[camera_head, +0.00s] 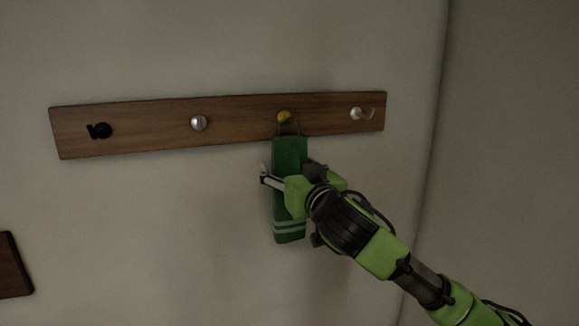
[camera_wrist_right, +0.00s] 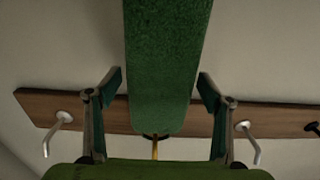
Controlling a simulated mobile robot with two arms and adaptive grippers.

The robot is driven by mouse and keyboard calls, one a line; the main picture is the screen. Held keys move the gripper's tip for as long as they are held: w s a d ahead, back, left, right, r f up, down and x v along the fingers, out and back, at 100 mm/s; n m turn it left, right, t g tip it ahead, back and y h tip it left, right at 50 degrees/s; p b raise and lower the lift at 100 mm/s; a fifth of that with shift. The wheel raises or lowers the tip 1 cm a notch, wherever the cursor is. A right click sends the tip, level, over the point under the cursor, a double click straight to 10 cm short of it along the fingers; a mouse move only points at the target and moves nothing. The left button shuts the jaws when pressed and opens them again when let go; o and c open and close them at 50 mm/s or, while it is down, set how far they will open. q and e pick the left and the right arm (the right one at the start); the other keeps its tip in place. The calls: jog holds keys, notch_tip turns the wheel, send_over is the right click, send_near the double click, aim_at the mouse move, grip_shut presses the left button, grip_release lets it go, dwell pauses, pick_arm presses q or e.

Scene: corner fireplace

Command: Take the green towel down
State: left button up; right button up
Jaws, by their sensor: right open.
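The green towel (camera_head: 290,152) hangs by a thin loop from a yellow knob (camera_head: 284,117) on the wooden wall rack. It has pale stripes near its lower end. My right gripper (camera_head: 290,184) is in front of the towel's middle and hides part of it. In the right wrist view, the towel (camera_wrist_right: 167,60) runs between the two spread fingers of my right gripper (camera_wrist_right: 161,86), with a gap on each side. The fingers are open and hold nothing. My left gripper is in neither view.
A dark wooden piece (camera_head: 12,266) shows at the lower left.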

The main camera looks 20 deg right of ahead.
aim_at(292, 158)
jog(key=c, duration=1.3)
jog(key=shift+r, duration=0.1)
jog(key=shift+r, duration=0.1)
jog(key=shift+r+p, duration=1.3)
jog(key=shift+r, duration=0.05)
jog(key=shift+s+d, duration=0.15)
jog(key=shift+s, duration=3.3)
